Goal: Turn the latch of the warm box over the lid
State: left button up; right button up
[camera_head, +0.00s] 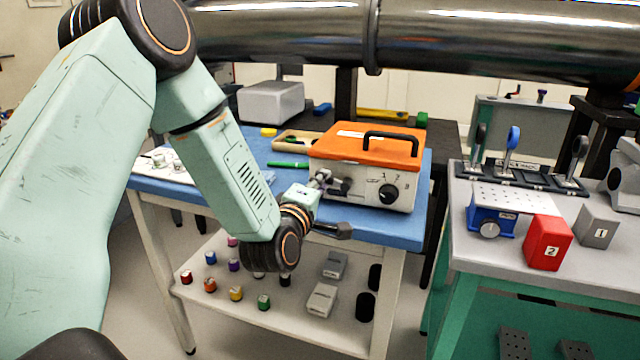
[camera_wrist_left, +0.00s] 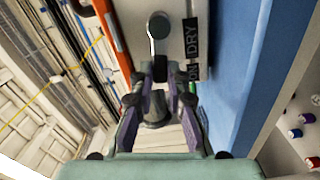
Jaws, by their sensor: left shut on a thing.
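The warm box (camera_head: 367,178) is a white case with an orange lid (camera_head: 367,143) and a black handle, standing on the blue-topped table. My left gripper (camera_head: 325,181) is at the left part of the box's front face. In the left wrist view, its fingertips (camera_wrist_left: 160,72) are shut on the dark latch (camera_wrist_left: 159,68), just below a round grey pivot (camera_wrist_left: 159,26). The orange lid edge (camera_wrist_left: 115,42) runs along the left there. The latch's exact angle is hard to tell, and the gripper partly hides it. My right gripper is not in view.
A black dial (camera_head: 389,194) sits on the box front, right of the latch. A green pen (camera_head: 287,164) and a wooden tray (camera_head: 297,139) lie left of the box. The right bench holds a red block (camera_head: 548,243) and levers. A large metal pipe (camera_head: 480,40) crosses above.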

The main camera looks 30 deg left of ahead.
pick_arm(q)
jog(key=shift+d, duration=0.1)
grip_shut()
jog(key=m+p, duration=0.1)
jog(key=r+m+p, duration=0.1)
jog(key=m, duration=0.1)
jog(key=r+m+p, duration=0.1)
jog(key=shift+d+m, duration=0.3)
jog(key=shift+d, duration=0.05)
jog(key=m+p, duration=0.2)
jog(key=shift+w+d+r+m, duration=0.1)
jog(key=shift+d+r+m, duration=0.25)
jog(key=shift+m, duration=0.05)
jog(key=m, duration=0.1)
jog(key=d+m+p, duration=0.1)
jog(key=shift+w+r+m, duration=0.1)
jog(key=shift+r+m, duration=0.2)
jog(key=m+p, duration=0.1)
jog(key=m, duration=0.1)
jog(key=shift+w+d+r+m+p, duration=0.1)
jog(key=shift+d+r+m+p, duration=0.1)
jog(key=shift+d+m+p, duration=0.15)
jog(key=shift+w+d+m+p, duration=0.1)
jog(key=shift+d+m+p, duration=0.25)
jog(key=shift+m, duration=0.4)
jog(key=shift+w+d+m+p, duration=0.1)
jog(key=shift+d+m+p, duration=0.2)
jog(key=shift+m, duration=0.4)
jog(key=shift+s+f, duration=0.1)
